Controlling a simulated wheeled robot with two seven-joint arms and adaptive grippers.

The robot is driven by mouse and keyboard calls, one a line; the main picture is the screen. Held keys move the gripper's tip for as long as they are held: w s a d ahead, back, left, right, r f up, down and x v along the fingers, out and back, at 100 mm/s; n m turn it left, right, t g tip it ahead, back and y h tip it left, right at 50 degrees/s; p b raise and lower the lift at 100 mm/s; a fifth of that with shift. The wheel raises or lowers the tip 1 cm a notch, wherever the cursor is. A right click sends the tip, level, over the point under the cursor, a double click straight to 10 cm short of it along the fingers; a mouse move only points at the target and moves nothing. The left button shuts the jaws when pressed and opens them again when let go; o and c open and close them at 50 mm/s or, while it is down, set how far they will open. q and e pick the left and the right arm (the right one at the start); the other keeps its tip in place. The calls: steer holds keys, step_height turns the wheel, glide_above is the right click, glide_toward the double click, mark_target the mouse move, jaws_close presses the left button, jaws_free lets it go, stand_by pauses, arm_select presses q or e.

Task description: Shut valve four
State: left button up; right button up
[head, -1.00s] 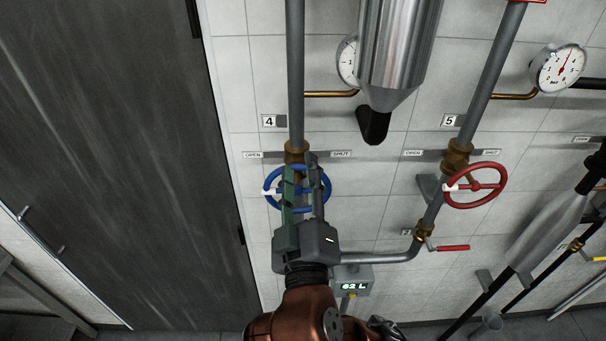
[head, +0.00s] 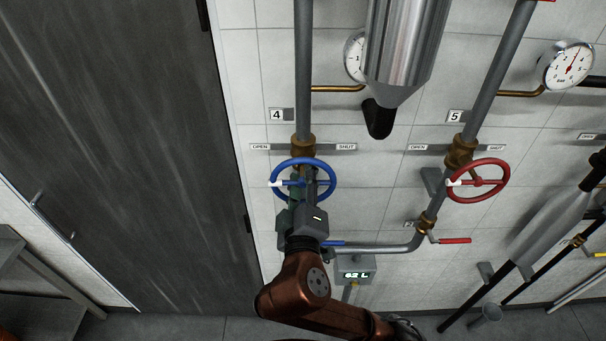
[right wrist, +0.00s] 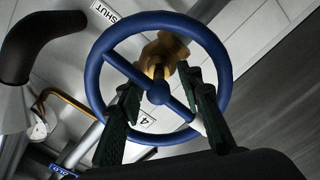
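Valve four is a blue handwheel (head: 333,177) on the grey pipe under the "4" plate (head: 281,114). Its label strip (head: 303,147) reads OPEN at the left and SHUT at the right. A white mark on the wheel (head: 275,184) is at its left, on the OPEN side. My right gripper (head: 304,186) is in front of the wheel from below, partly hidden by its own wrist. In the right wrist view the two fingers (right wrist: 157,80) are apart, one on each side of the blue wheel's hub (right wrist: 158,92). Contact cannot be told. My left gripper is not in view.
A red handwheel (head: 478,162) under the "5" plate (head: 455,116) is to the right. Below are a red lever (head: 454,240) and a display box (head: 355,271) reading 62 L. A steel vessel (head: 405,45) with a black spout hangs above. A dark door (head: 110,150) is at left.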

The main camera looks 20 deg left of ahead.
steer(key=shift+c, duration=0.6)
jaws_close()
